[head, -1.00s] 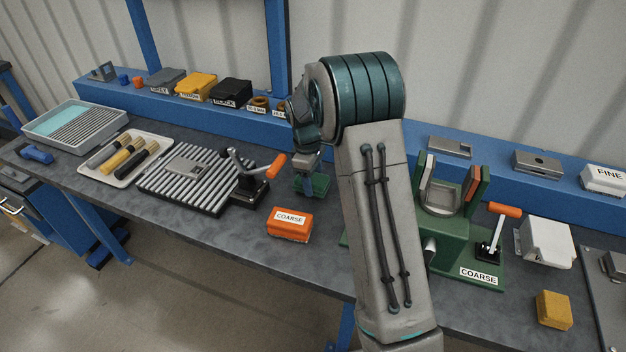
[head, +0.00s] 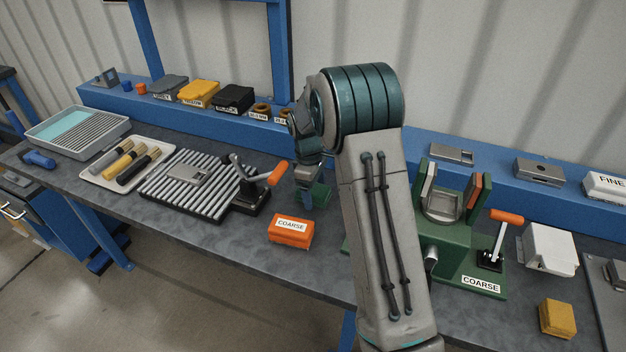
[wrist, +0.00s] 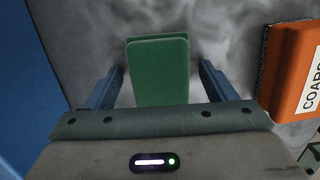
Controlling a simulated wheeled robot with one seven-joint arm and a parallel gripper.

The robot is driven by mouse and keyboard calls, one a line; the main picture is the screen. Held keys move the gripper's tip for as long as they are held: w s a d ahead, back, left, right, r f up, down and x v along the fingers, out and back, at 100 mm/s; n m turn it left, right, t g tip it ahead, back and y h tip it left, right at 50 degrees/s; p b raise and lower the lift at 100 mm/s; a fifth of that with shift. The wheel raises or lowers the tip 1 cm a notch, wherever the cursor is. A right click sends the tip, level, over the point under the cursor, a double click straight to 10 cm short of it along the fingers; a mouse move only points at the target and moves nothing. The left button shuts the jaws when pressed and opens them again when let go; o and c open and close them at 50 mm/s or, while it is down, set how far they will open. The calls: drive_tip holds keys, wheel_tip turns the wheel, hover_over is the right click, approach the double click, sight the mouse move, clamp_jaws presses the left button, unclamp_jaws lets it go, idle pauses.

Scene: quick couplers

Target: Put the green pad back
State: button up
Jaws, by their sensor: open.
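The green pad (wrist: 158,75) lies between the two blue fingers of my gripper (wrist: 160,68) in the wrist view. The jaws are open, with a gap on each side of the pad. In the head view the pad (head: 322,194) shows only partly, behind my gripper (head: 308,203) and beside my forearm. The fingers are down low around it near the bench top. The pad's lower end is hidden by the gripper body in the wrist view.
An orange block labelled COARSE (head: 290,231) stands close by; it also shows in the wrist view (wrist: 290,75). A lever clamp with an orange handle (head: 277,173) is just left. A green fixture (head: 455,255) stands right of my arm. The blue ledge (head: 420,150) runs behind.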

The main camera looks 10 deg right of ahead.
wheel_tip(320, 180, up, 13)
drive_tip(key=a+b, duration=0.1)
drive_tip(key=a, duration=0.1)
drive_tip(key=s+d+r+m+t, duration=0.1)
drive_tip(key=s+r+m, duration=0.2)
drive_tip(key=s, duration=0.4)
drive_tip(key=s+d+r+m+t, duration=0.1)
drive_tip(key=s+r+m, duration=0.15)
drive_tip(key=s, duration=0.45)
drive_tip(key=s+f+m+t, duration=0.1)
drive_tip(key=s+f+m, duration=0.1)
drive_tip(key=s, duration=0.6)
drive_tip(key=s+f+m+y, duration=0.1)
drive_tip(key=s+m, duration=0.3)
drive_tip(key=s, duration=0.3)
drive_tip(key=shift+s+f+t, duration=0.4)
